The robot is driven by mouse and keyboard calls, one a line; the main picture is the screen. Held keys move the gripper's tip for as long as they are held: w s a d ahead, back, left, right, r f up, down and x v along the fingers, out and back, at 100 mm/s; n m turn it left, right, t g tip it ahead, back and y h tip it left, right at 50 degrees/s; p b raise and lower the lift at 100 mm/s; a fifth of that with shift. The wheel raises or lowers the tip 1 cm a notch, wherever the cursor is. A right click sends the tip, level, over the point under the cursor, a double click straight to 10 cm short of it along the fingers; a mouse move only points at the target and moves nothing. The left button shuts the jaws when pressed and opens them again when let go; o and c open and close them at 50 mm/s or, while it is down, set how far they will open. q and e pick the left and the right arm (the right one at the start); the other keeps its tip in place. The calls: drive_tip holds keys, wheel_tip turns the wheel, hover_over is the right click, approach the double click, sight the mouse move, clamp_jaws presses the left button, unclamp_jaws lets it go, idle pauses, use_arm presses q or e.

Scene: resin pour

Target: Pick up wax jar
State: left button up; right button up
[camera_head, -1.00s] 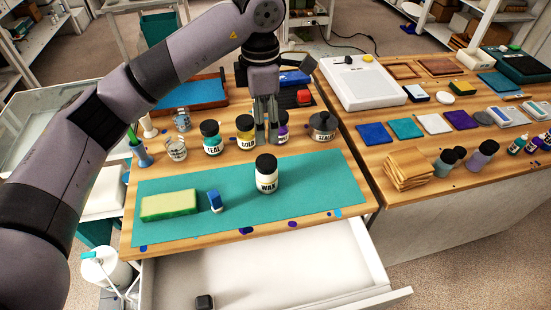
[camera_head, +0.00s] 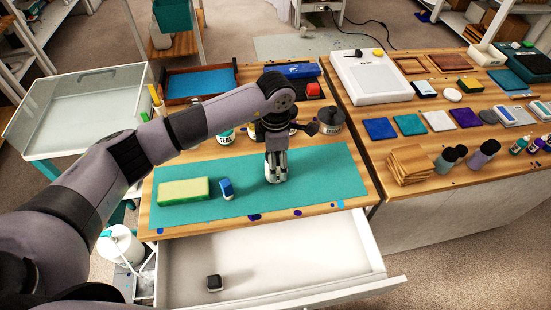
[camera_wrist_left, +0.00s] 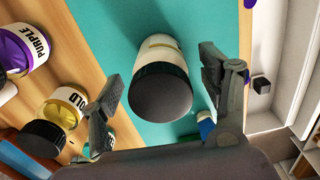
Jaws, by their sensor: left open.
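The wax jar (camera_wrist_left: 160,77), white with a black lid, shows in the left wrist view, standing on the teal mat (camera_wrist_left: 90,20). My left gripper (camera_wrist_left: 162,80) is open, its fingers on either side of the lid and apart from it in the picture. In the head view my left gripper (camera_head: 276,172) is lowered over the mat (camera_head: 330,170) and hides most of the jar; only a little white shows around the fingers. My right gripper is not in view.
A green-yellow sponge (camera_head: 183,190) and a blue eraser-like block (camera_head: 226,188) lie left on the mat. Pigment jars, such as the purple one (camera_wrist_left: 22,52), stand behind. The drawer (camera_head: 290,265) below is open, with a small dark block (camera_head: 214,283) inside.

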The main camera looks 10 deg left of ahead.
use_arm(q)
drive_tip(key=shift+f, duration=0.55)
drive_tip(key=c, duration=1.4)
